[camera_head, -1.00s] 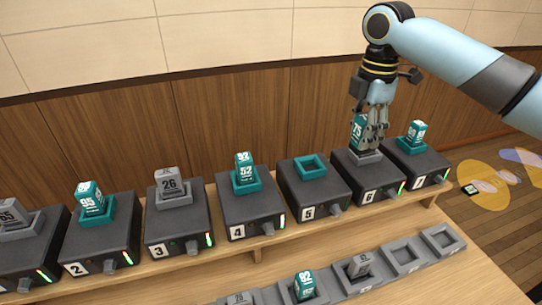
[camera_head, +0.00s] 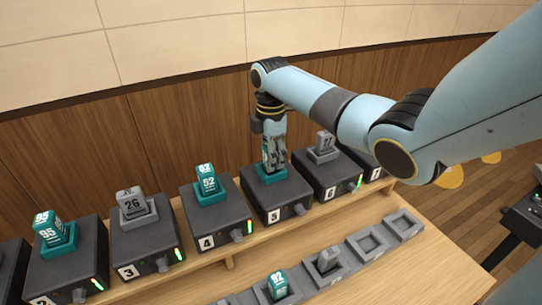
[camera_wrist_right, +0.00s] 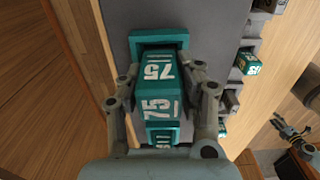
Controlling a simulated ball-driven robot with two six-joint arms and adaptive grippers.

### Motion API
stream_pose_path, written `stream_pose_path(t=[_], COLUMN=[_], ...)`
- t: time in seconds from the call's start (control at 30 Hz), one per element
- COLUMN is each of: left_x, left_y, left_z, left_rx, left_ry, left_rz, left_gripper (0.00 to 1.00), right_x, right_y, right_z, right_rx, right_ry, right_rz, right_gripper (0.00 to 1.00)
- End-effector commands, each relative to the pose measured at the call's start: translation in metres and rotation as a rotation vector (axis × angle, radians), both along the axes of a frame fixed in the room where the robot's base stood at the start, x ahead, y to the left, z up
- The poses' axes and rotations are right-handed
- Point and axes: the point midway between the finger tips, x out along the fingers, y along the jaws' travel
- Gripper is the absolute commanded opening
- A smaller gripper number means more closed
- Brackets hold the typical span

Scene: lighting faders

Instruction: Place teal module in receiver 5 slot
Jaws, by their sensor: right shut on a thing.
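The teal module, marked 75, shows in the right wrist view (camera_wrist_right: 160,92) between the two fingers. My right gripper (camera_head: 273,153) is shut on it, directly above receiver 5 (camera_head: 275,205). In the head view the fingers mostly hide the module. The teal slot of receiver 5 (camera_head: 270,178) lies right under the fingertips, and its rim also shows in the wrist view (camera_wrist_right: 160,37). The module's lower end is at the slot; I cannot tell how far inside it is. No green light shows on receiver 5. My left gripper is out of view.
Receiver 6 (camera_head: 325,183) with a grey module (camera_head: 324,143) stands close on the right. Receiver 4 (camera_head: 217,217) with a teal module (camera_head: 207,180) stands on the left. A grey tray row (camera_head: 345,262) in front holds modules and some empty pockets.

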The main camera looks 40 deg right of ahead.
Motion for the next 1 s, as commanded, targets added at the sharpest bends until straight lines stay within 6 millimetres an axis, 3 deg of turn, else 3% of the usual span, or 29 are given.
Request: stream_pose_path(t=[0.43,0.47,0.6,0.87,1.0], left_x=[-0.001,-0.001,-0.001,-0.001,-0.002], left_y=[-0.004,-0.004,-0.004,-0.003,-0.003], left_z=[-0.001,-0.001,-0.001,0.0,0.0], left_rx=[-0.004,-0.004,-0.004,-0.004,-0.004], left_ry=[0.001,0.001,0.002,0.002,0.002], left_rz=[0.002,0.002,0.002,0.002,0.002], left_gripper=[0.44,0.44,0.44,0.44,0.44], right_x=[0.0,0.0,0.0,0.0,0.001], right_y=[0.0,0.0,0.0,0.0,-0.001], right_z=[-0.011,-0.01,-0.01,-0.009,0.001], right_rx=[0.0,0.0,0.0,0.0,-0.001], right_ry=[-0.001,-0.001,-0.001,-0.001,-0.003], right_rz=[0.0,0.0,0.0,0.0,0.0], right_gripper=[0.01,0.38,0.56,0.58,0.58])
